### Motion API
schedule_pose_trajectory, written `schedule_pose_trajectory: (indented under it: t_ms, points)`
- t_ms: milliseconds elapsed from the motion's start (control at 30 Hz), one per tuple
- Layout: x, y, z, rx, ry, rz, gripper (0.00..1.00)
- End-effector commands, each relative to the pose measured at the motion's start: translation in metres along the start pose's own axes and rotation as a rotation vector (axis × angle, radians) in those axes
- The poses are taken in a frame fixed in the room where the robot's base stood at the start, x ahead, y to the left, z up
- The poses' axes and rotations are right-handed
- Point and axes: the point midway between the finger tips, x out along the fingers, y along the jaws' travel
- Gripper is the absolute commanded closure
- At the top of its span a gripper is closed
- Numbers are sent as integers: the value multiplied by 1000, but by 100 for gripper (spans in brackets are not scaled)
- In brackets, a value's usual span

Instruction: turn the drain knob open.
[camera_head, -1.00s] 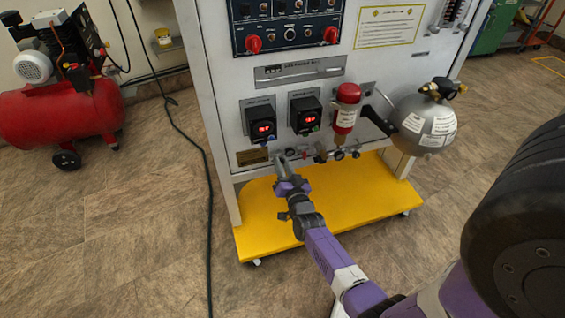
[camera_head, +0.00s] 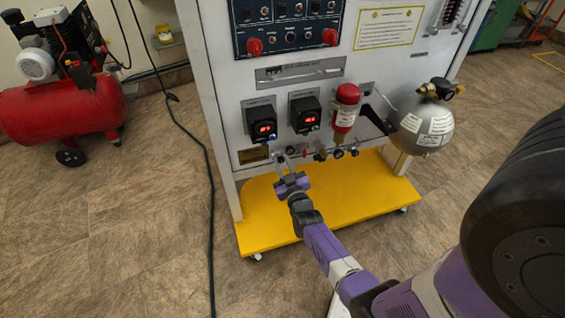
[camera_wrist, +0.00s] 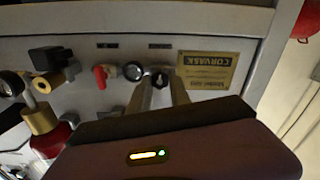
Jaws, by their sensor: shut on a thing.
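The drain knob (camera_wrist: 160,78) is a small black knob with a pale mark, low on the front of the grey panel, and shows between my fingertips in the wrist view. My gripper (camera_wrist: 160,88) is shut on it, one finger on each side. The head view also shows my gripper (camera_head: 282,157) at the panel's lower left edge, where the fingers hide the knob. The small labels by the knob are too blurred to read.
Brass fittings (camera_wrist: 41,118) lie further along. A yellow base plate (camera_head: 330,205) is below. A grey sphere (camera_head: 424,122) hangs at right.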

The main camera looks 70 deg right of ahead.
Motion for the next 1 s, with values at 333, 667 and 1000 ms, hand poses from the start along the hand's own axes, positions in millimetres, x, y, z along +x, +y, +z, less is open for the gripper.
schedule_pose_trajectory:
  t_ms: [333,667,1000]
  points:
    - [-1,-1,2,-29,-4,-3,100]
    - [-1,-1,2,-28,-4,-2,55]
    - [-2,0,1,-27,-2,-1,55]
